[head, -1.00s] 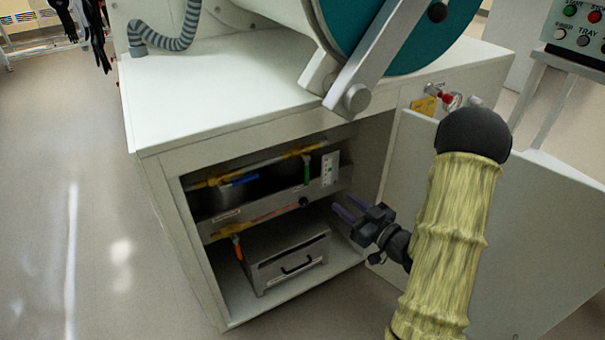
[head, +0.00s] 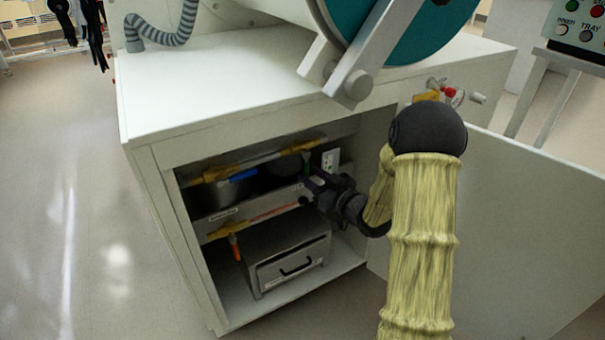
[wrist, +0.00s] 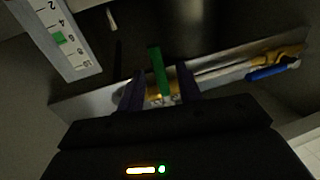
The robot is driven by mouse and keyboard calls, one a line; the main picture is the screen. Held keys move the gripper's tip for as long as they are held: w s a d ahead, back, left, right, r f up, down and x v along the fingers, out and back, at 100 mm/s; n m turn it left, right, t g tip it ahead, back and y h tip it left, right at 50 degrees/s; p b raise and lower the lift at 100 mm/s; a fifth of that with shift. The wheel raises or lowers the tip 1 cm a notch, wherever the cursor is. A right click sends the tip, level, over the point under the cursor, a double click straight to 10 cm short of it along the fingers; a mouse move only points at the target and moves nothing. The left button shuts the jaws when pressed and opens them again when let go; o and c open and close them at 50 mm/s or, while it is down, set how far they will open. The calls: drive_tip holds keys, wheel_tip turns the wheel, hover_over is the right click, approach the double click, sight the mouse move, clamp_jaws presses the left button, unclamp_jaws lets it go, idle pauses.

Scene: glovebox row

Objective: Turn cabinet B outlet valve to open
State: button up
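A green valve handle (wrist: 158,72) on a brass body shows in the wrist view, standing between the two dark fingers of my gripper (wrist: 160,84). The fingers are apart, with a gap visible on each side of the handle. In the head view my gripper (head: 311,186) reaches into the open cabinet at the right end of the upper pipe and partly covers the green handle. A blue valve handle (head: 243,174) sits further left on that pipe; it also shows in the wrist view (wrist: 268,72). I cannot read which valve is the outlet.
A white scale plate (wrist: 62,36) with numbers stands close by at upper left in the wrist view. An orange handle (head: 234,246) is on the lower pipe. A metal box (head: 288,262) sits on the cabinet floor. The open door (head: 520,235) stands right of my arm.

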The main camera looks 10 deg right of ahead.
sight(308, 174)
drive_tip(key=shift+b+x, duration=0.55)
drive_tip(key=shift+x, duration=1.75)
clamp_jaws()
